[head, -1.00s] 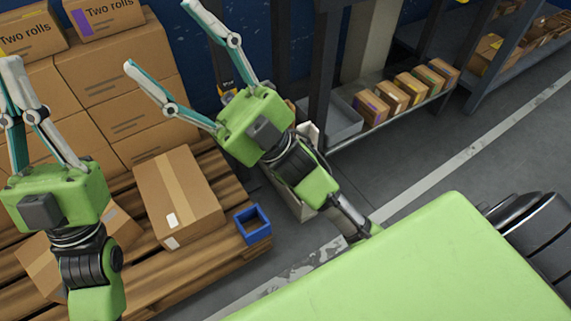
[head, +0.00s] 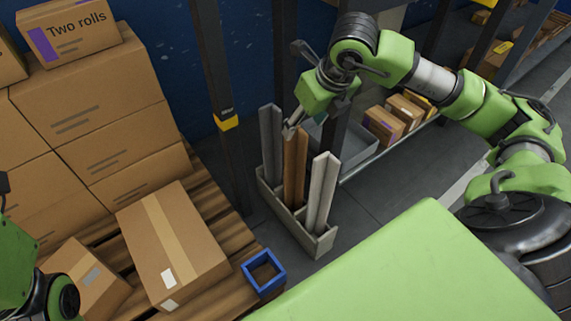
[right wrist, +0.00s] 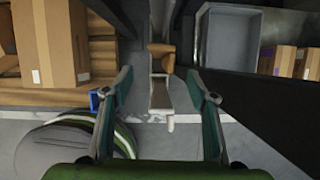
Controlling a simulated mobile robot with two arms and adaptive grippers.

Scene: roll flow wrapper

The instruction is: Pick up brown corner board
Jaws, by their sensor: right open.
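The brown corner board (head: 294,168) stands upright in a narrow grey holder (head: 285,228), between a grey board (head: 270,150) and a whitish board (head: 321,192). My right gripper (head: 293,122) is at the brown board's upper end, pointing toward it. In the right wrist view its two fingers (right wrist: 159,74) are spread apart, with the brown board (right wrist: 160,58) showing beyond and between them. The gripper is open and holds nothing; whether a finger touches the board I cannot tell. Of my left arm only part shows at the left edge; its fingers are out of view.
A dark post (head: 226,110) stands left of the holder. A grey bin (head: 345,143) and small boxes (head: 384,125) are on a low shelf behind. Left are a pallet (head: 215,215) with a carton (head: 172,240), and a blue square frame (head: 263,271). Floor right of the holder is clear.

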